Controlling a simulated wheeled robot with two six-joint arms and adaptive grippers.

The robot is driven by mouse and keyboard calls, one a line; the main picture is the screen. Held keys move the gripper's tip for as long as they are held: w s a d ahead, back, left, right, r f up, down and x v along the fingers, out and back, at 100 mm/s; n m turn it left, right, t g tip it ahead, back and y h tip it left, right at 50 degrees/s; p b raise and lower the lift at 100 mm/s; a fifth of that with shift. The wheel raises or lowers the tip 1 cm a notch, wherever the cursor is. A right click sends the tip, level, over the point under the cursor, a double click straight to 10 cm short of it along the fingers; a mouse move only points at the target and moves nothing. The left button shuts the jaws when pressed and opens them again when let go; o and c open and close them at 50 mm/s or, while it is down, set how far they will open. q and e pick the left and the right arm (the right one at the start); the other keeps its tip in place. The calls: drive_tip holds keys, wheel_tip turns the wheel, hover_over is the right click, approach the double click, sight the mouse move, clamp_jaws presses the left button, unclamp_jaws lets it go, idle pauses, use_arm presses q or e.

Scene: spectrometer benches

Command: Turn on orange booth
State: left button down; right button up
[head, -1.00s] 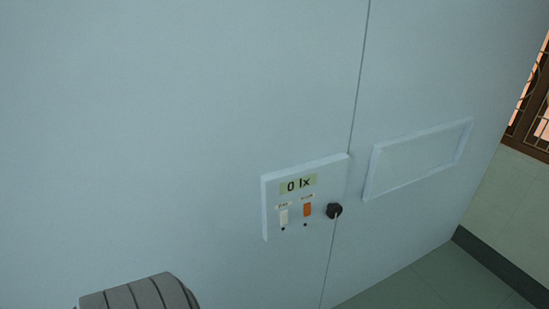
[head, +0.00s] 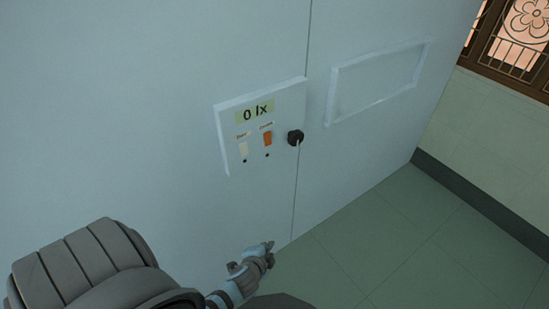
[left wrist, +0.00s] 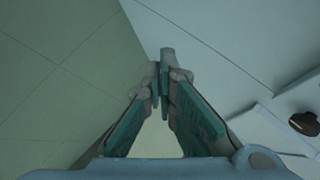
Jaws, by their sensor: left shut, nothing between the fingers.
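The control panel (head: 225,135) is a pale plate on the light blue booth wall, with a display (head: 255,112) reading "0 lx". Below the display are a white switch (head: 243,150) on the left and an orange switch (head: 267,139) on the right, each with a small dark dot under it. Their labels are too small to read surely. My left gripper (head: 268,247) is below the panel, apart from it, shut and empty. In the left wrist view its fingers (left wrist: 163,72) meet at the tips, with the panel's edge to the right. My right gripper is out of view.
A black knob (head: 295,137) sits at the panel's right edge, by a vertical wall seam. A raised rectangular frame (head: 332,98) is on the wall to the right. The green tiled floor (head: 390,235) is clear. A barred window (head: 515,45) is at upper right.

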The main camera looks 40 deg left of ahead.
sight(268, 139)
use_arm(q)
drive_tip(key=w+a+r+m+t+y+b, duration=0.1)
drive_tip(key=w+r+t+y, duration=0.1)
drive_tip(key=r, duration=0.9)
drive_tip(key=w+a+r+m+t+y, duration=0.1)
drive_tip(key=w+r+t, duration=0.3)
drive_tip(key=r, duration=0.8)
drive_tip(key=shift+w+a+r+m+y+b, duration=0.15)
drive_tip(key=shift+w+a+m+y+b, duration=0.25)
drive_tip(key=shift+w+a+y, duration=0.4)
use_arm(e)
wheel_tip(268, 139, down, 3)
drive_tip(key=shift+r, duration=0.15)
use_arm(q)
drive_tip(key=shift+w+d, duration=0.15)
drive_tip(key=shift+d, duration=0.1)
drive_tip(key=s+a+x, duration=0.1)
drive_tip(key=a+x, duration=0.1)
drive_tip(key=x, duration=1.1)
drive_tip(key=shift+s+f+b, duration=0.25)
drive_tip(key=shift+f+b, duration=0.1)
drive_tip(key=shift+b, duration=0.05)
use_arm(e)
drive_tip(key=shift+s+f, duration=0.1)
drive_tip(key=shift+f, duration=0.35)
use_arm(q)
drive_tip(key=shift+a, duration=0.1)
